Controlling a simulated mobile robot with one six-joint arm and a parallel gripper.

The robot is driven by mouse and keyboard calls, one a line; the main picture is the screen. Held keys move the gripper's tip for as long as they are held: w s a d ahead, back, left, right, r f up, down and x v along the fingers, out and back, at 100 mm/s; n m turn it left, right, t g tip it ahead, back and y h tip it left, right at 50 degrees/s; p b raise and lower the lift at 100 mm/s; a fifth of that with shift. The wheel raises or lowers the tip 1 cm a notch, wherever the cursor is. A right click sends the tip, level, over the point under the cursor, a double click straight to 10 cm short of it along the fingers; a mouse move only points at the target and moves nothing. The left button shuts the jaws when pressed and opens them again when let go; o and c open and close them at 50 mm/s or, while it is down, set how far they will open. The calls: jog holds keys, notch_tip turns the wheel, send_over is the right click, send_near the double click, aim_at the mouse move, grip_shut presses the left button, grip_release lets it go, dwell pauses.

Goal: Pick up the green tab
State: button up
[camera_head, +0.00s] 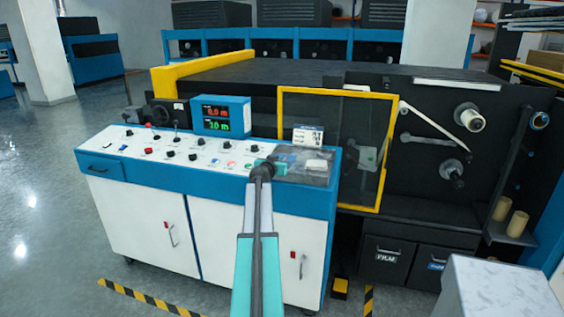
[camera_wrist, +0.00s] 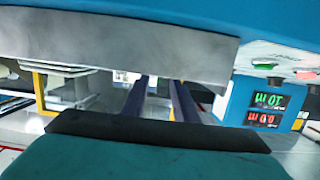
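I cannot pick out the green tab for sure in either view. My gripper (camera_head: 278,165) is over the right end of the white-topped control console (camera_head: 215,165) in the head view, beside a dark grey tray (camera_head: 325,155) with pale objects in it. Its fingertips are too small to read there. In the wrist view, two dark blue fingers of my gripper (camera_wrist: 160,85) stand apart with a gap between them, and no held object is visible. A large grey slab (camera_wrist: 120,45) fills the upper part of that view.
A blue display box (camera_head: 221,115) stands at the console's back; it appears upside down in the wrist view (camera_wrist: 265,108). A yellow-framed guard (camera_head: 335,92) stands behind the tray. Rollers (camera_head: 469,118) are to the right. Open floor (camera_head: 45,200) lies left.

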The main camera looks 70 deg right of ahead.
grip_shut()
jog(key=shift+r, duration=0.1)
jog(key=shift+r+b, duration=0.4)
jog(key=shift+r, duration=1)
jog(key=shift+s+a+r, duration=0.1)
jog(key=shift+s+r, duration=0.05)
jog(key=shift+r, duration=0.15)
jog(key=s+a+r+b, duration=0.1)
jog(key=s+a+b, duration=0.1)
jog(key=s+a, duration=0.8)
jog(key=shift+s+r, duration=0.25)
jog(key=shift+s, duration=0.7)
jog(key=shift+a, duration=0.1)
